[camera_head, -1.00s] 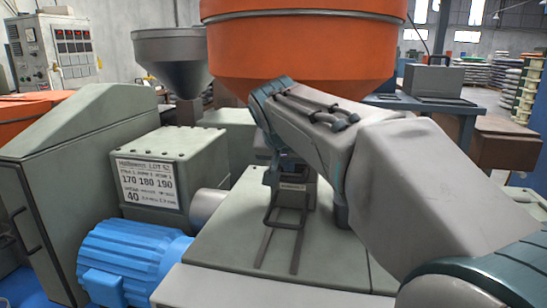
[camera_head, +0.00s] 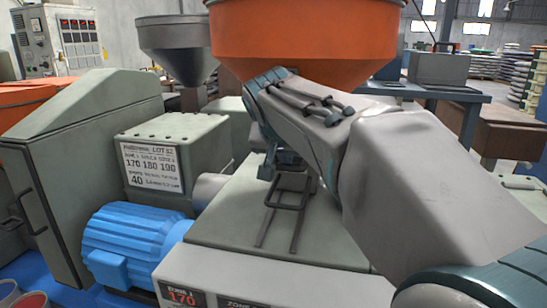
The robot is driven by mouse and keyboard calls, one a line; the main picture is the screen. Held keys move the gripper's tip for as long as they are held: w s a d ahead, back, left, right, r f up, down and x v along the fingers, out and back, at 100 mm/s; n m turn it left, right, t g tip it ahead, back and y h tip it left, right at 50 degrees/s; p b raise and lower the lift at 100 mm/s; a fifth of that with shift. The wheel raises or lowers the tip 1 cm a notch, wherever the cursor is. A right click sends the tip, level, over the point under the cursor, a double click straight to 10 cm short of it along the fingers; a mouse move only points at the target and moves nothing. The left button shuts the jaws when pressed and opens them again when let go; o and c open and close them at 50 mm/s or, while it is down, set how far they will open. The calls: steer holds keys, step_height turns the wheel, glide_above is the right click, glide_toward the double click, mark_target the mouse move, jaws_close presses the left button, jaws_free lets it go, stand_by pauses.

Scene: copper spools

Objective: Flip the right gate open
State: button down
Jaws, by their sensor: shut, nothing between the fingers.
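A black wire loop handle (camera_head: 289,191) shows below the orange hopper (camera_head: 300,45), above two dark parallel strips (camera_head: 281,230) on the grey-green machine cover (camera_head: 225,225). I cannot tell for sure whether the loop belongs to the right gate, or whether that gate is open or shut. My arm reaches in from the lower right and bends down just under the hopper. My forearm covers most of the area behind the loop.
A second, grey hopper (camera_head: 176,48) stands behind at the left. A grey box with a printed label (camera_head: 151,168), a blue motor (camera_head: 130,243) and a tall grey cabinet (camera_head: 85,160) fill the left side. A bench (camera_head: 430,97) stands behind on the right.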

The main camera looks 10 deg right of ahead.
steer(key=shift+s+a+f, duration=0.1)
steer(key=shift+s+a, duration=0.15)
steer(key=shift+s, duration=0.65)
steer(key=p+v, duration=0.4)
steer(key=v, duration=0.6)
steer(key=shift+w, duration=0.1)
